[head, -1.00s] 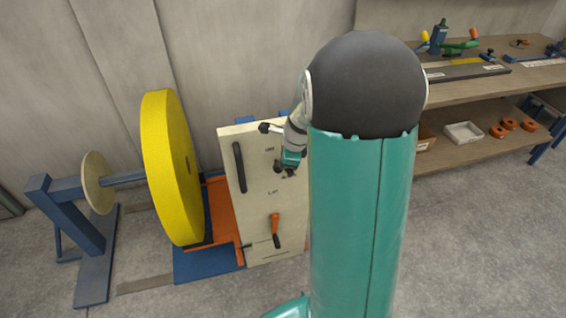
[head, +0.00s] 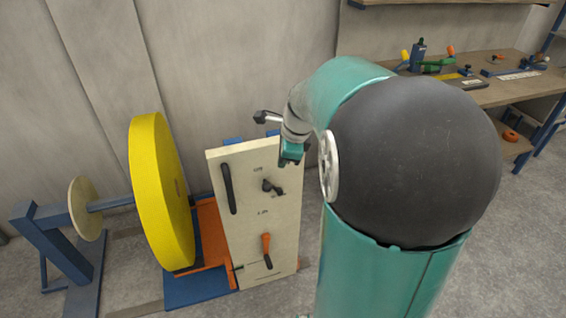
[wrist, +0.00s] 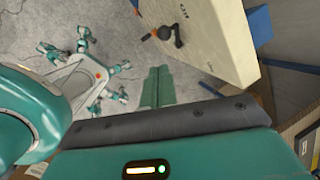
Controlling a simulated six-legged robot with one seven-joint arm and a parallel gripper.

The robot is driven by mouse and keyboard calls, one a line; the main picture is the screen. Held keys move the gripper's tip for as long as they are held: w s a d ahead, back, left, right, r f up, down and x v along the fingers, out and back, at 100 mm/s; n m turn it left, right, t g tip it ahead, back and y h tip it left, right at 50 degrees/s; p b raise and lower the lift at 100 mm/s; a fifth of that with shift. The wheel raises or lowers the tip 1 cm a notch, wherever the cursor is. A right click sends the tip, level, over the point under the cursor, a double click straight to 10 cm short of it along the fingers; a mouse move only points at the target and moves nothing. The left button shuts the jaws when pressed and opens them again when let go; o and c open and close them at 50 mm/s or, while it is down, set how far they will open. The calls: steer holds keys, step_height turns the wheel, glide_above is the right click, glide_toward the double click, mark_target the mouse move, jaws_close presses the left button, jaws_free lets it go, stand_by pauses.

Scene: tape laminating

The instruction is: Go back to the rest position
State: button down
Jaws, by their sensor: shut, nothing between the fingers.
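My gripper (head: 288,160) shows in the head view at the end of my raised teal arm, in front of the upper right part of the cream panel (head: 227,194). In the wrist view my gripper's green fingers (wrist: 158,88) are together and empty, with grey floor behind them. They are apart from the panel and its black knob, which show at the upper right of the wrist view. In the head view the black knob (head: 270,187) sits on the panel just below and left of my gripper. My arm hides part of the panel's surroundings.
The panel also bears a black handle (head: 229,188) and an orange-handled lever (head: 267,250). A large yellow roll (head: 160,190) on a blue stand (head: 60,245) is to the left. A workbench (head: 505,90) with tools stands at the right. Grey floor is open at the lower right.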

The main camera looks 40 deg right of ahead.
stand_by(0.4)
steer(key=s+a+r+n+t, duration=0.1)
steer(key=s+a+r+n, duration=0.2)
steer(key=s+a+n, duration=0.5)
steer(key=s+a+r+n, duration=0.4)
steer(key=s+a+n, duration=0.4)
steer(key=a+n, duration=0.4)
steer(key=n, duration=0.5)
steer(key=shift+t+h, duration=0.4)
